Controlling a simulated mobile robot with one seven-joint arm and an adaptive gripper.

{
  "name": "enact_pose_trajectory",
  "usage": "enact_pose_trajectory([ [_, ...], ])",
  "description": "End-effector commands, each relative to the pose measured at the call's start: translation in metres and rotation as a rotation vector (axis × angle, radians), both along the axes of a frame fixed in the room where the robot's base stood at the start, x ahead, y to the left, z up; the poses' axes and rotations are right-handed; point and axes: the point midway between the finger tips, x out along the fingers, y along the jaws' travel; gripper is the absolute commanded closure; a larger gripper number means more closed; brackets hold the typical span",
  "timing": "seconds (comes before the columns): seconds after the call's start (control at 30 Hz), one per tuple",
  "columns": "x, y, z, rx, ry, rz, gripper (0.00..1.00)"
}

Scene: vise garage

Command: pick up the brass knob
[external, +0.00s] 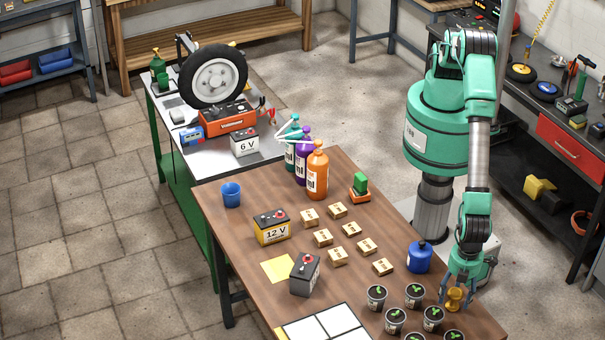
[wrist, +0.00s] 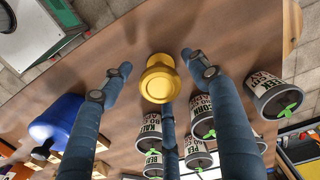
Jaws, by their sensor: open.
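The brass knob (external: 455,298) stands near the right edge of the wooden table, beside the seedling pots. In the wrist view the yellow knob (wrist: 160,80) is at the centre, between the fingers. My gripper (external: 457,290) is down over the knob from above. In the wrist view my gripper (wrist: 155,75) is open, with a finger to the left and another to the right of the knob. A gap shows between each of these fingertips and the knob. A third finger lies below the knob in the picture; whether it touches the knob I cannot tell.
Several labelled seedling pots (external: 415,294) stand close to the knob; they also crowd the wrist view (wrist: 272,95). A blue canister (external: 420,257) stands just left of my gripper. Small cardboard boxes (external: 383,267) lie farther left. The wooden table (external: 262,213) has bare room around its left side.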

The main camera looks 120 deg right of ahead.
Motion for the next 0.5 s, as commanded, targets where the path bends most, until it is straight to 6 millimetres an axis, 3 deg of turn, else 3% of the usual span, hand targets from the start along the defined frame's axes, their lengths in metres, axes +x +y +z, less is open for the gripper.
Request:
enact_pose_trajectory([
  [0.2,-0.0001,0.0000,0.0000,0.000,0.000,0.000,0.40],
  [0.4,-0.0001,-0.0001,-0.0001,0.000,0.000,0.000,0.80],
  [0.5,0.0000,0.0002,0.0003,0.000,0.000,0.000,0.94],
])
